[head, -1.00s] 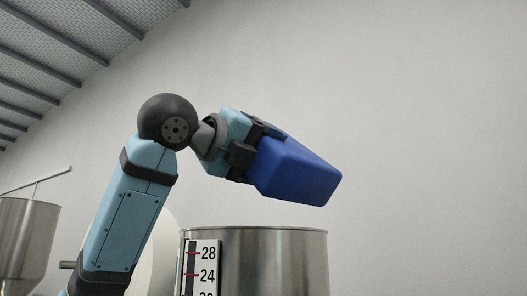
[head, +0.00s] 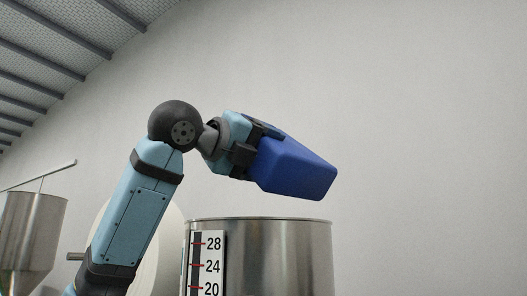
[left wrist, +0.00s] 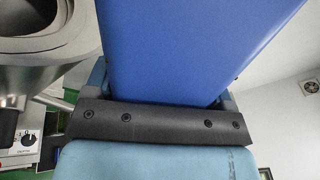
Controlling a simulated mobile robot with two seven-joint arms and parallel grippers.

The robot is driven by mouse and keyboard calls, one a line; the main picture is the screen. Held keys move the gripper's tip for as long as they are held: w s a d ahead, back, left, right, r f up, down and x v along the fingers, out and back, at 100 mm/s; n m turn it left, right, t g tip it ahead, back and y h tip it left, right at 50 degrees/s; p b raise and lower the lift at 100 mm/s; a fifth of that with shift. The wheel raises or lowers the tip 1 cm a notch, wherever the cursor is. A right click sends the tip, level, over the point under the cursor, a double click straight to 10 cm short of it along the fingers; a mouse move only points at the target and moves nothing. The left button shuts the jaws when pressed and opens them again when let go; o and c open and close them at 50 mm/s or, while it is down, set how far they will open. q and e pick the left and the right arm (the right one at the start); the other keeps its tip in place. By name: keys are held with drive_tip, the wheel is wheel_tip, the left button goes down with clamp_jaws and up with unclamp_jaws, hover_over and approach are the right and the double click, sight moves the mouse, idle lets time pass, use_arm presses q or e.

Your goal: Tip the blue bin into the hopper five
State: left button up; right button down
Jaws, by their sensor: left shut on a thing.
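The blue bin (head: 296,168) is in the head view, above the steel hopper (head: 285,255), which carries a scale plate (head: 208,265) with 28, 24 and 20 on it. My left gripper (head: 247,156) is shut on the bin. The bin is tilted, its far end lower to the right, and apart from the hopper rim. Its opening and contents are hidden. In the left wrist view the bin (left wrist: 190,45) fills the top middle, and a round steel vessel rim (left wrist: 50,50) is at upper left. My right gripper is not in view.
Another steel hopper (head: 30,235) stands at the far left. A pale round disc (head: 165,240) is behind my left arm. A control panel with a dial (left wrist: 25,140) is at lower left in the left wrist view. The space right of the bin is clear.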

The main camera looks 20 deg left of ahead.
use_arm(q)
drive_tip(key=shift+n, duration=0.4)
drive_tip(key=shift+w+a, duration=0.7)
drive_tip(key=shift+w, duration=0.25)
drive_tip(key=shift+w+a, duration=0.65)
drive_tip(key=shift+w, duration=0.35)
drive_tip(key=shift+w+a, duration=0.7)
drive_tip(key=shift+w, duration=0.25)
drive_tip(key=shift+f, duration=0.1)
drive_tip(key=shift+s+d+f+n, duration=0.1)
drive_tip(key=shift+d+f+n, duration=0.1)
drive_tip(key=shift+n, duration=0.35)
drive_tip(key=shift+d+f+n, duration=0.1)
drive_tip(key=shift+f+n, duration=0.1)
drive_tip(key=shift+n, duration=0.35)
drive_tip(key=shift+d+f+n+b, duration=0.1)
drive_tip(key=shift+f+n+b, duration=0.4)
drive_tip(key=shift+n, duration=0.5)
drive_tip(key=shift+s, duration=0.1)
